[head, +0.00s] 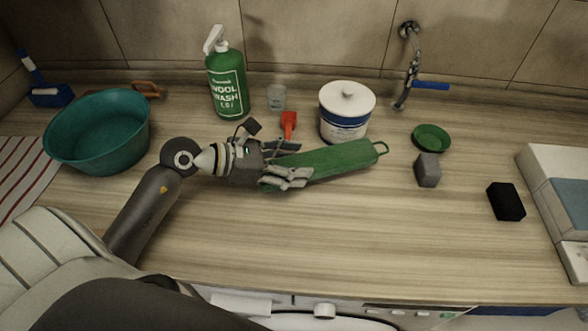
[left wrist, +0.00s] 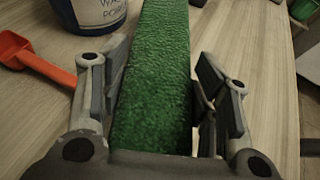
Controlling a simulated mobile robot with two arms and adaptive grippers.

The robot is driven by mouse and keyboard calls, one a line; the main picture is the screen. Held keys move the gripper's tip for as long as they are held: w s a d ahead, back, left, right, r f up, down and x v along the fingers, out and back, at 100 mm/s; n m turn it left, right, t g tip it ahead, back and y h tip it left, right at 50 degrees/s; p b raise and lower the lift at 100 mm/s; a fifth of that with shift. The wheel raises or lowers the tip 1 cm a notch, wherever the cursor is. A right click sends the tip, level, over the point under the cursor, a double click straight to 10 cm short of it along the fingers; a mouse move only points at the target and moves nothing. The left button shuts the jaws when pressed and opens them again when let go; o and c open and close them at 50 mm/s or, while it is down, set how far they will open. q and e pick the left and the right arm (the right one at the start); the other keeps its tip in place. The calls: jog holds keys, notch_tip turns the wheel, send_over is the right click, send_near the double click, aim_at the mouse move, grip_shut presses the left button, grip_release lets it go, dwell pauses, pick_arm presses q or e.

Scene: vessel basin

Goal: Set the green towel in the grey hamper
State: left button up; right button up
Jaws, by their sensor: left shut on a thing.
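The green towel (head: 335,161) is a long rolled shape with a small loop at its right end. It lies across or just above the wooden counter in the head view; I cannot tell whether it touches the wood. My left gripper (head: 290,160) is shut on the towel near its left end. In the left wrist view the towel (left wrist: 152,70) runs straight away between the two fingers of the gripper (left wrist: 155,95). I see no grey hamper for certain in either view. My right gripper is not in view.
Behind the towel stand a white lidded tub (head: 346,112), a red scoop (head: 289,124), a glass (head: 276,97) and a green bottle (head: 227,85). A teal basin (head: 100,140) is left. A grey block (head: 428,170), green dish (head: 431,137) and black block (head: 506,201) are right. The front counter is clear.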

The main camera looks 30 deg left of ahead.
pick_arm(q)
jog(key=shift+w+f, duration=0.2)
notch_tip(320, 180, down, 3)
jog(key=shift+w+p, duration=0.15)
jog(key=shift+p, duration=0.4)
jog(key=shift+f, duration=0.25)
jog(key=shift+f, duration=0.25)
jog(key=o, duration=1)
jog(key=shift+r, duration=0.1)
jog(key=shift+o, duration=0.2)
